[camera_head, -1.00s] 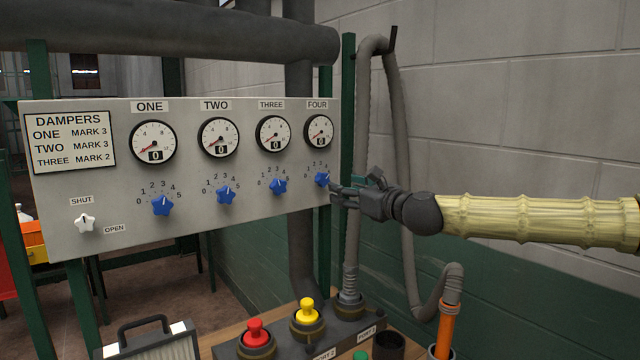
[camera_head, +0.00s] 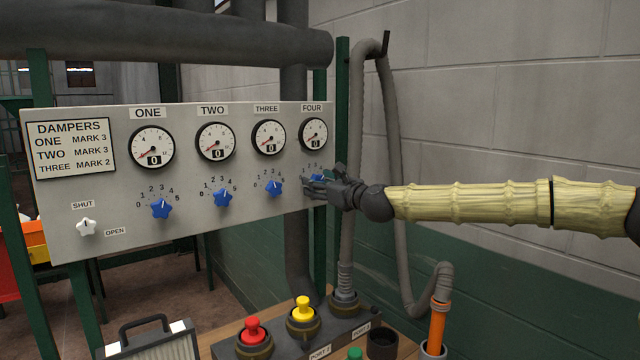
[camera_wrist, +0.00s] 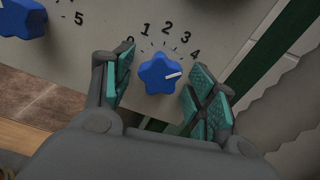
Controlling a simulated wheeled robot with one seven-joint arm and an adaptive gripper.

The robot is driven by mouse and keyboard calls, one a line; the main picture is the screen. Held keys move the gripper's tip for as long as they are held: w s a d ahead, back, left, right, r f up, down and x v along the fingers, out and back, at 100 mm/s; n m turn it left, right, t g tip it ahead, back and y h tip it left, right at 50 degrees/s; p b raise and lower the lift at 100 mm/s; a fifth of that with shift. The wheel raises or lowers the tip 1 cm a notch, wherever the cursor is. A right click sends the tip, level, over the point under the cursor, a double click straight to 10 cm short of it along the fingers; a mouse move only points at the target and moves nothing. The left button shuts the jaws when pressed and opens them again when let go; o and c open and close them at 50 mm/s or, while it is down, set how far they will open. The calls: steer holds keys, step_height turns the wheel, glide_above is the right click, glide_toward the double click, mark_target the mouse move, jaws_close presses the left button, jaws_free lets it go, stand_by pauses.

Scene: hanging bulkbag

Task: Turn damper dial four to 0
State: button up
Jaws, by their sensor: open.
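Damper dial four, a blue star-shaped knob (camera_wrist: 160,73), sits between my open fingers in the wrist view. Its white pointer mark points right, a little below the 4. The 0 to 4 marks show around it; the 5 is hidden by the right finger. In the head view dial four (camera_head: 318,178) is partly covered by my gripper (camera_head: 311,188), which reaches in from the right. In the wrist view my gripper (camera_wrist: 160,82) has one finger on each side of the knob, with gaps showing. Gauge four (camera_head: 313,134) reads 0.
The grey panel (camera_head: 190,225) also carries dial three (camera_head: 273,188), dial two (camera_head: 223,197), dial one (camera_head: 160,208) and a white shut/open knob (camera_head: 86,227). A grey hose (camera_head: 352,200) hangs behind my wrist. Red (camera_head: 253,330) and yellow (camera_head: 303,310) plugs stand below.

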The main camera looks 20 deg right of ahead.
steer(key=shift+a, duration=0.1)
steer(key=shift+w+f, duration=0.1)
steer(key=shift+c, duration=1)
steer(key=c, duration=0.8)
steer(key=shift+c, duration=0.2)
